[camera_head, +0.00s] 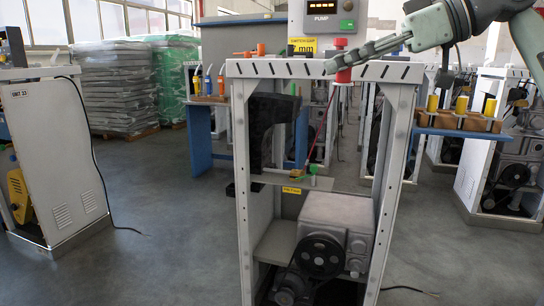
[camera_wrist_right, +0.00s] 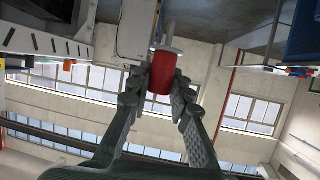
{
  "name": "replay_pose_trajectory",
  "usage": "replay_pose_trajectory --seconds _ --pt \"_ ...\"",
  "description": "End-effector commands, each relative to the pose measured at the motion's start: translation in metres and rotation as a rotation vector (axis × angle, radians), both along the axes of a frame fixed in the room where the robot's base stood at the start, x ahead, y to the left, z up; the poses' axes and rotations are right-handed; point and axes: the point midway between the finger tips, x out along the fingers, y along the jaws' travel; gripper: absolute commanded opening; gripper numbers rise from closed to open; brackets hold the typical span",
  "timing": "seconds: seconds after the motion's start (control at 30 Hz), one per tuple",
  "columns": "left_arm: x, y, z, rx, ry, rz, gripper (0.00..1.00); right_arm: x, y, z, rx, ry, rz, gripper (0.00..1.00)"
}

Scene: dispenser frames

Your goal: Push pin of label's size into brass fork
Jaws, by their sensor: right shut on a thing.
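My right gripper (camera_head: 345,61) is above the top plate of the near white frame (camera_head: 245,70), shut on a red cylinder (camera_head: 343,75). In the right wrist view the red cylinder (camera_wrist_right: 161,75) sits between the fingertips, with a thin grey shaft (camera_wrist_right: 169,32) beyond it. A small brass piece (camera_head: 298,173), likely the fork, is on a shelf inside the frame, well below the gripper; its slot is too small to make out. My left gripper is out of view.
A rack (camera_head: 420,122) with several yellow-topped pieces (camera_head: 461,105) is at the right. Tools with coloured handles (camera_head: 208,82) stand at the left. A thin red line (camera_head: 320,128) runs down inside the frame. A motor unit (camera_head: 335,218) fills the bottom.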

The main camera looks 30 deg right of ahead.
Motion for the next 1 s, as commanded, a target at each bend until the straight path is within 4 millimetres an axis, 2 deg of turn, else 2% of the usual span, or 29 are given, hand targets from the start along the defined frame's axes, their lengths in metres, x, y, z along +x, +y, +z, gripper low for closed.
replay_pose_trajectory --seconds 0.03,0.1,0.17,0.3,0.4,0.5,0.6,0.7,0.83,1.0 --pt "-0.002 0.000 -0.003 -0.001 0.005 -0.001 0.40 0.021 -0.011 -0.017 0.010 0.004 -0.051 0.00" --pt "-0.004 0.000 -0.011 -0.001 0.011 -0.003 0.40 0.049 -0.026 -0.045 0.010 0.004 -0.134 0.00" --pt "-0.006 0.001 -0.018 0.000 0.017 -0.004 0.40 0.072 -0.037 -0.070 0.010 0.006 -0.206 0.00" --pt "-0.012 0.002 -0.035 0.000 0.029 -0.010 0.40 0.123 -0.053 -0.135 0.012 0.006 -0.372 0.00" --pt "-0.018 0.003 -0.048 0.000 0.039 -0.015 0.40 0.155 -0.053 -0.182 0.012 0.007 -0.485 0.00" --pt "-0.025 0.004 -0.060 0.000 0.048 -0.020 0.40 0.181 -0.043 -0.221 0.011 0.005 -0.578 0.00" --pt "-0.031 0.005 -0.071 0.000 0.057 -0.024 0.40 0.198 -0.028 -0.247 0.011 0.001 -0.644 0.00" --pt "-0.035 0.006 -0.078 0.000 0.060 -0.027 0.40 0.208 -0.013 -0.261 0.007 -0.002 -0.686 0.00" --pt "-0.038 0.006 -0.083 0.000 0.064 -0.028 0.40 0.213 -0.003 -0.269 0.003 -0.002 -0.712 0.00" --pt "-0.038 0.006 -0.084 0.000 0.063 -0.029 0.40 0.213 -0.003 -0.270 0.000 -0.003 -0.719 0.00"
